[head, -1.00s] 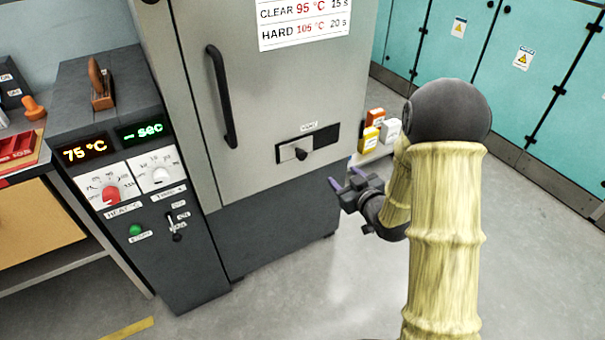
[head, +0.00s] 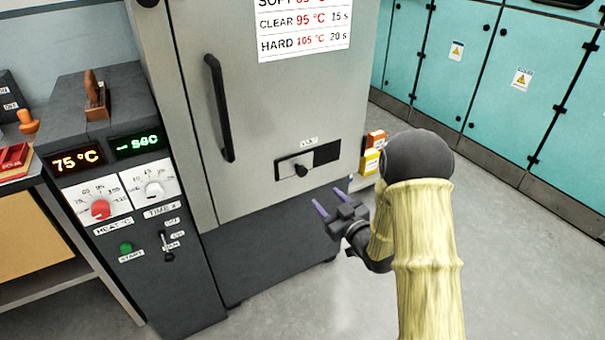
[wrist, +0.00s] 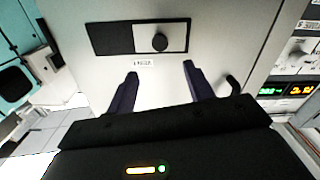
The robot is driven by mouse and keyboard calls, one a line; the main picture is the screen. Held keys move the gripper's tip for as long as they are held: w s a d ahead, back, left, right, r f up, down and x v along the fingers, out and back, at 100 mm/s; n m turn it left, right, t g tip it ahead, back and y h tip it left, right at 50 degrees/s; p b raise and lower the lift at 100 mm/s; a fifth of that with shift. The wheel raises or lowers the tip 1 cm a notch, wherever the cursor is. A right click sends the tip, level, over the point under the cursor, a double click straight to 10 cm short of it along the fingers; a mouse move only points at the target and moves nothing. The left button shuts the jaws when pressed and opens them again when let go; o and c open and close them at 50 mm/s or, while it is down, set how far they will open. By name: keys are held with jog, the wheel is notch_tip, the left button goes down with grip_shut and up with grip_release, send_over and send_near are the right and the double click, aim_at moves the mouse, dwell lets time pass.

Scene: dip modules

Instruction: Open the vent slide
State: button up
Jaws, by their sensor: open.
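The vent slide (head: 287,170) is a pale metal plate with a black round knob (head: 301,171), set in a dark slot low on the grey oven door (head: 270,110). The plate sits at the left of the slot; the dark part (head: 327,153) shows at the right. In the wrist view, the slide (wrist: 176,38) and its knob (wrist: 159,42) appear upside down beyond the fingertips. My gripper (head: 330,198) is open and empty, below and right of the knob, apart from the door. Its two purple fingers (wrist: 160,72) point toward the door.
A black vertical door handle (head: 219,108) stands out left of the slide. The control panel (head: 120,200) with dials is further left. Yellow and orange boxes (head: 371,157) stand right of the oven. The floor in front is clear.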

aim_at(303, 173)
jog(key=b+x, duration=0.1)
jog(key=x, duration=1.2)
jog(key=shift+w+a, duration=0.2)
jog(key=shift+a, duration=0.15)
jog(key=shift+w+a, duration=0.1)
jog(key=shift+w, duration=0.3)
jog(key=shift+c, duration=0.4)
grip_shut()
